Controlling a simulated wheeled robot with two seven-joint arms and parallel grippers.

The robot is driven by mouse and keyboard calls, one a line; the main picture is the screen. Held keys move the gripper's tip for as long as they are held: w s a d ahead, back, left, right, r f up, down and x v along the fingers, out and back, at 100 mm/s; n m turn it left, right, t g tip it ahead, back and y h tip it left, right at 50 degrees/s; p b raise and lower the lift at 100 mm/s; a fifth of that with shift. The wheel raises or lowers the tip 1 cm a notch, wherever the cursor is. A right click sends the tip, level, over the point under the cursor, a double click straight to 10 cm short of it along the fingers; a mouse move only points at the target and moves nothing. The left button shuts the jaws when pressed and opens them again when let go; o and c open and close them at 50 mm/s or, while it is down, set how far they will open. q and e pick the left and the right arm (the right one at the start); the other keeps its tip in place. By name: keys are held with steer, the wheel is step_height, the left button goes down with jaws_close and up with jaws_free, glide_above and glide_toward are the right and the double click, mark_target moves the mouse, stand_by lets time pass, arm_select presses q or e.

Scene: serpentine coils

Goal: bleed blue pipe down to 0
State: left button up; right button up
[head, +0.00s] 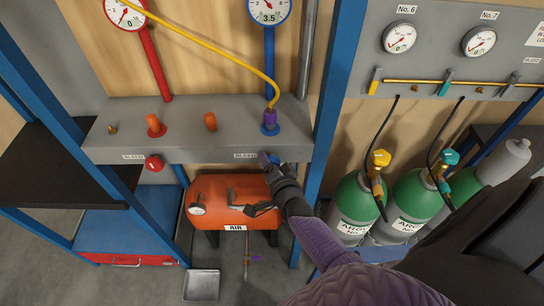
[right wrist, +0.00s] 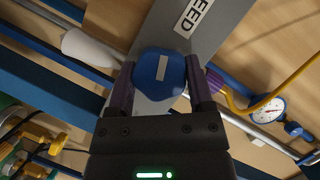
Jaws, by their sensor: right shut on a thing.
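The blue pipe (head: 270,60) runs down from a blue-rimmed gauge (head: 269,12) marked 3.5 to the grey bench. A yellow hose (head: 225,43) ends in a purple coupling (head: 270,117) on the blue fitting at its foot. The blue bleed knob (right wrist: 158,75) sits on the bench's front face beside a BLEED label (right wrist: 194,16). My right gripper (head: 272,162) is shut on this knob, with one purple finger on each side in the right wrist view (right wrist: 158,88). In the head view the gripper mostly hides the knob. My left gripper is not in view.
A red pipe (head: 154,62) with a gauge (head: 126,12) at 0 and a red bleed knob (head: 154,163) are at left. An orange air tank (head: 220,200) stands below the bench. A blue post (head: 335,85) and green argon cylinders (head: 352,200) are at right.

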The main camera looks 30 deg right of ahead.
steer(key=shift+n+g+h+p, duration=0.3)
steer(key=shift+n+g+p, duration=0.1)
steer(key=shift+n+p, duration=0.4)
steer(key=shift+f, duration=0.1)
steer(key=o, duration=1.3)
steer(key=shift+c, duration=0.2)
steer(key=p+v, duration=0.2)
steer(key=v, duration=0.8)
